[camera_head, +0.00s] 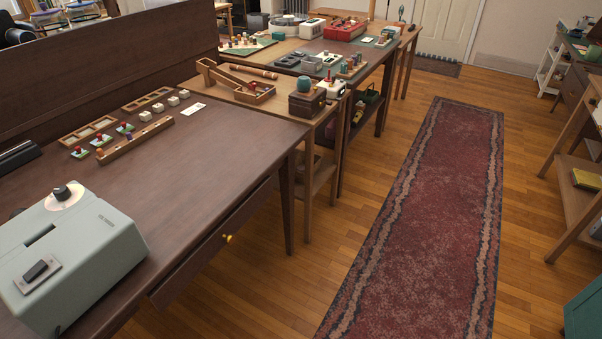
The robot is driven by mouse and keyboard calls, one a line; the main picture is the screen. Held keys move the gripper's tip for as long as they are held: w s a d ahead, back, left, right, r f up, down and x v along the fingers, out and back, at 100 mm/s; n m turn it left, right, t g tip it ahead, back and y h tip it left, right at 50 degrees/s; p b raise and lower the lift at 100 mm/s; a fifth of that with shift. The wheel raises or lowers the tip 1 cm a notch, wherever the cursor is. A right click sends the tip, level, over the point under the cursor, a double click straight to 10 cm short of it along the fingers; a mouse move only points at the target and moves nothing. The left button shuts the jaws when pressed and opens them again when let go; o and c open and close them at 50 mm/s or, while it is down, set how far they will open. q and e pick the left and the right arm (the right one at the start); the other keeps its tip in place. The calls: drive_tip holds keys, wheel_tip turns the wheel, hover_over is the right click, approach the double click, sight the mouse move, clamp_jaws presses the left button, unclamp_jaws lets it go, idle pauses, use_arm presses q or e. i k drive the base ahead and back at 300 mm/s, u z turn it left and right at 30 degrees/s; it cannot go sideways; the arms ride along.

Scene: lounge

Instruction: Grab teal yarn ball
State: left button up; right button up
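A small teal round thing (304,84), which looks like the teal yarn ball, sits on top of a dark brown box (307,104). The box stands near the right front corner of the lighter wooden table (245,96), beyond the long dark desk. It is too small to make out any yarn strands. Neither of my grippers shows in this view.
The dark desk (150,185) bears a grey-green machine (85,250) and small trays with pieces. A wooden tool tray (240,86) and a white device (332,88) stand near the teal thing. The floor with the red runner (430,200) is clear.

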sight(304, 83)
drive_tip(key=z, duration=0.9)
drive_tip(key=i, duration=2.95)
drive_tip(key=u, duration=1.9)
